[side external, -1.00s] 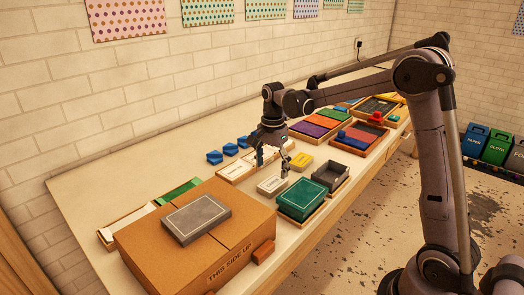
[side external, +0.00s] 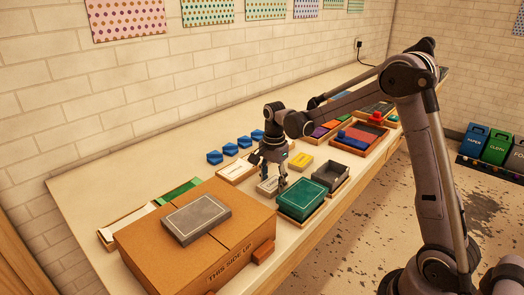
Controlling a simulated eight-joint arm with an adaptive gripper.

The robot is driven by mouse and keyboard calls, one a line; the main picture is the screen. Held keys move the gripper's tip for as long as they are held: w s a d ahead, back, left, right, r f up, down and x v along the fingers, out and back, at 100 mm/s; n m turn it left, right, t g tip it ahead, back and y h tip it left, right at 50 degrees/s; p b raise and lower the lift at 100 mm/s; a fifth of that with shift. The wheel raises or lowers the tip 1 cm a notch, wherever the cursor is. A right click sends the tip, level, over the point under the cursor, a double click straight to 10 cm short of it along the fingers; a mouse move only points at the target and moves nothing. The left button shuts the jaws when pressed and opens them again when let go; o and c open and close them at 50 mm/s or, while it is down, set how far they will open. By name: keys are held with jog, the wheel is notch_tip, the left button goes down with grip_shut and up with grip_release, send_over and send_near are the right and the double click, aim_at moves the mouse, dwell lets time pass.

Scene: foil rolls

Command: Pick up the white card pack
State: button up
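The white card pack (side external: 266,187) lies flat on the table, left of the green box. My gripper (side external: 272,179) is low over it, pointing down. Its fingers are apart, one near the pack's far left side and one near its right side. The gripper hides part of the pack, and I cannot tell whether the fingers touch it. Another white pack (side external: 237,170) lies in a shallow wooden tray behind and to the left.
A dark green box (side external: 302,198) stands close on the right, with an open grey box (side external: 345,178) beyond it. A yellow pack (side external: 301,162) lies behind. A large cardboard carton (side external: 155,245) with a grey box (side external: 197,217) on top stands at front left. Several blue pieces (side external: 215,157) sit behind.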

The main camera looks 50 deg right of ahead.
jog(key=shift+c, duration=0.5)
jog(key=shift+r, duration=0.1)
jog(key=shift+r, duration=0.5)
jog(key=r, duration=0.2)
jog(key=s+d+r, duration=0.1)
jog(key=shift+r, duration=0.35)
jog(key=s+d+r, duration=0.6)
jog(key=s+d, duration=0.1)
jog(key=w+a+n, duration=0.3)
jog(key=a+n, duration=0.4)
jog(key=a, duration=0.2)
jog(key=w+a+n, duration=0.2)
jog(key=a+n, duration=0.5)
jog(key=a, duration=0.3)
jog(key=shift+w+f+n, duration=0.2)
jog(key=shift+w+n, duration=0.1)
jog(key=shift+w, duration=0.1)
